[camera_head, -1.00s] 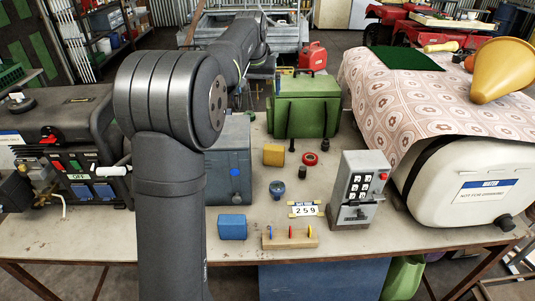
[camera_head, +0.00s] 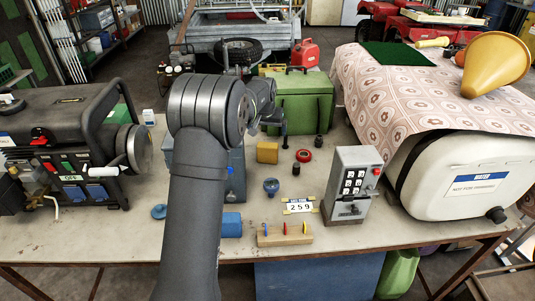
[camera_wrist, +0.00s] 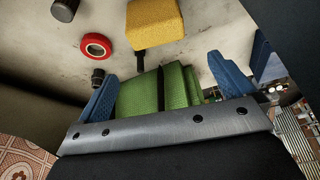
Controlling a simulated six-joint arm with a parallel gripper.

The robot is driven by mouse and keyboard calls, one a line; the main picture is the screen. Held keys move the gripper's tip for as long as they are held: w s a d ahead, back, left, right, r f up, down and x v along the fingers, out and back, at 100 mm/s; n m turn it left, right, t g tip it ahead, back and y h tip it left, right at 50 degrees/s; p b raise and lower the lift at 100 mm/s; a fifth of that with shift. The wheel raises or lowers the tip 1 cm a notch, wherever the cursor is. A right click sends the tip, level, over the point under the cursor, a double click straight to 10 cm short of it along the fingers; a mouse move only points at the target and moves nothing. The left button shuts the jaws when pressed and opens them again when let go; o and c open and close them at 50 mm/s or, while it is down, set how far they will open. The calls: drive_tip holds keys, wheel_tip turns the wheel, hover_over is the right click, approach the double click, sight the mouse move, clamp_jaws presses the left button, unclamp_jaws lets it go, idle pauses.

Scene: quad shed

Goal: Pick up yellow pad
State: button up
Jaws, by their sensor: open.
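The yellow pad (camera_head: 267,152) is a small yellow block on the workbench, in front of the green case (camera_head: 303,105). In the wrist view the yellow pad (camera_wrist: 155,26) is at the top middle, beyond the fingertips. My gripper (camera_wrist: 162,68) shows two blue fingers spread wide with nothing held between them. The green case (camera_wrist: 150,92) shows in the gap between the fingers. A small dark item stands between the pad and the case. In the head view my gripper is mostly hidden behind my arm.
A red ring (camera_head: 304,155) and dark cylinders lie right of the pad. A blue box (camera_head: 236,178) is at its left. A white water tank (camera_head: 455,180) bounds the right.

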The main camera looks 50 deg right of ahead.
sight(267, 145)
wheel_tip(267, 145, down, 5)
drive_tip(key=shift+r, duration=0.1)
drive_tip(key=x, duration=0.4)
drive_tip(key=shift+s+a+f, duration=0.1)
drive_tip(key=shift+a+f, duration=0.1)
drive_tip(key=shift+f, duration=0.05)
drive_tip(key=c, duration=1)
